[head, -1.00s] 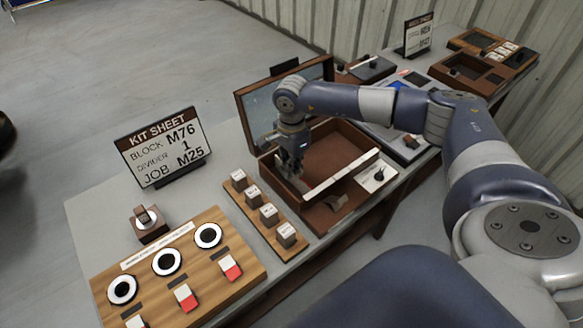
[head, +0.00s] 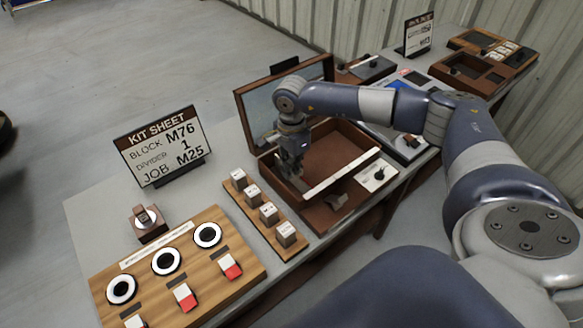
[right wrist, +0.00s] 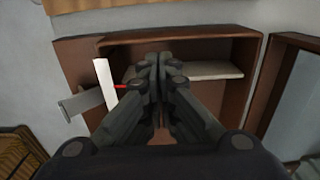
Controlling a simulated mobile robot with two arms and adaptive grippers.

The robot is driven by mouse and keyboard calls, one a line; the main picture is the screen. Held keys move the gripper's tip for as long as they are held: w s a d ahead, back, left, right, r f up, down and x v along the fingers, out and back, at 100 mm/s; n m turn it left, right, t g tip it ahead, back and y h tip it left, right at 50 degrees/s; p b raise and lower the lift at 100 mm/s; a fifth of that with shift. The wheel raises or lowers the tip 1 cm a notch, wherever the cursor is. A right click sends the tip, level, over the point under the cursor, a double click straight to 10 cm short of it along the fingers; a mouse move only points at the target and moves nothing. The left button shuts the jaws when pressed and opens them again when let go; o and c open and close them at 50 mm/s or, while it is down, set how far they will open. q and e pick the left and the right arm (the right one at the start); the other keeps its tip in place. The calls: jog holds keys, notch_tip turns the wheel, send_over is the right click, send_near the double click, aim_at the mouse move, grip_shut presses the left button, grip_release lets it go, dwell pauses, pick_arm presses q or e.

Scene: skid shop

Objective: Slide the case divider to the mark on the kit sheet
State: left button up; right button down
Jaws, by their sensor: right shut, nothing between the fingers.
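The open wooden case (head: 345,142) stands mid-table with its lid (head: 258,107) raised at the back. A white strip (head: 343,174) runs along its front side; it seems to show in the right wrist view too (right wrist: 105,90), with a small red mark (right wrist: 121,87) beside it. A pale panel (right wrist: 215,70) crosses the case interior in the right wrist view and looks like the divider; my fingers hide its near end. My right gripper (head: 293,172) is shut and empty, pointing down into the case's left part. I cannot tell whether it touches the panel. The kit sheet (head: 165,148) reads divider 1. My left gripper is out of view.
A rack of several small labelled blocks (head: 262,208) stands left of the case. A wooden board with dark rings and red-white tabs (head: 175,265) lies at the front left. A white plate with a dark knob (head: 377,174) is right of the case. More trays (head: 478,75) fill the far right.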

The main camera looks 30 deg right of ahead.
jog(key=shift+r, duration=0.3)
jog(key=shift+d, duration=0.1)
jog(key=shift+w+d+b, duration=0.15)
jog(key=shift+d+b, duration=0.4)
jog(key=shift+d, duration=1.15)
jog(key=shift+d, duration=0.1)
jog(key=shift+w+d+b, duration=0.1)
jog(key=shift+d+b, duration=0.5)
jog(key=shift+d, duration=1)
jog(key=shift+d, duration=0.15)
jog(key=shift+w+d+b, duration=0.15)
jog(key=shift+d+b, duration=0.4)
jog(key=shift+d, duration=1.05)
jog(key=shift+d, duration=0.15)
